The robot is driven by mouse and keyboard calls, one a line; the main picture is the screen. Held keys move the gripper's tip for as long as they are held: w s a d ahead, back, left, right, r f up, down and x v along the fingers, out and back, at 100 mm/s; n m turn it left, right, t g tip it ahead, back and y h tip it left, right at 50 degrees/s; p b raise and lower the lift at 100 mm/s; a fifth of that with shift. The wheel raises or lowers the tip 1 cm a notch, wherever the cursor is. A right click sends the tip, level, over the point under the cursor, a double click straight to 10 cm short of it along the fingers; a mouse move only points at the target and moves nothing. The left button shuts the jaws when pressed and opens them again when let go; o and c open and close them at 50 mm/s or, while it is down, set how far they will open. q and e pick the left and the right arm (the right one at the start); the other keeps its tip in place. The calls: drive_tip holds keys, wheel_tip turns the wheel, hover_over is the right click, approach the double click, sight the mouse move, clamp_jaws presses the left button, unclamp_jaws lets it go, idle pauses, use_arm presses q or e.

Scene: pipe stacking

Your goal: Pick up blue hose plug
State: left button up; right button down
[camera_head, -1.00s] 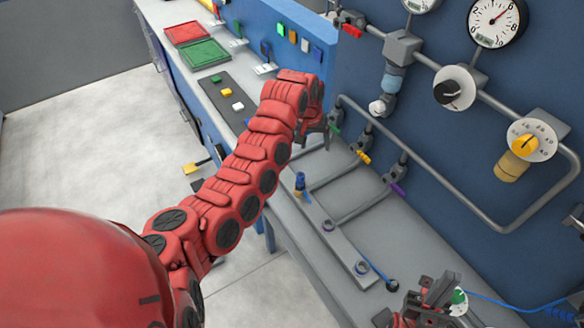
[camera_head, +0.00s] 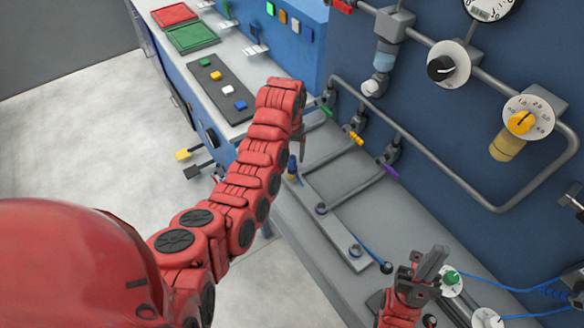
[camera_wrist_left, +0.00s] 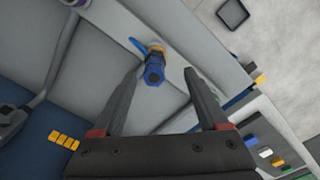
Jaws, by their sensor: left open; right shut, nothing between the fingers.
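The blue hose plug (camera_head: 292,166) stands in a holder strip (camera_head: 335,233) on the grey bench, partly hidden beside my left arm in the head view. In the left wrist view the blue plug (camera_wrist_left: 153,70) shows end-on, with a brass-coloured ring behind it. My left gripper (camera_wrist_left: 164,85) is open, its two fingers on either side of the plug in the picture, with no contact visible. In the head view my left gripper (camera_head: 300,143) is mostly hidden behind the arm. My right gripper (camera_head: 432,265) is shut and empty at the lower right.
Grey pipes with green, yellow and purple (camera_head: 385,171) valve handles run behind the holder strip. A blue hose (camera_head: 372,255) ends in a black fitting on the bench. A button panel (camera_head: 222,90) and red and green trays (camera_head: 190,38) lie farther back. Gauges and knobs line the wall.

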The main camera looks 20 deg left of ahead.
sight(292, 165)
use_arm(q)
drive_tip(key=shift+w+d+f+p, duration=0.1)
drive_tip(key=shift+d+f+p, duration=0.1)
drive_tip(key=shift+f+p, duration=0.7)
drive_tip(key=shift+d+f+p, duration=0.15)
drive_tip(key=shift+f+p, duration=0.4)
drive_tip(key=shift+f, duration=1.4)
drive_tip(key=shift+c, duration=0.3)
clamp_jaws()
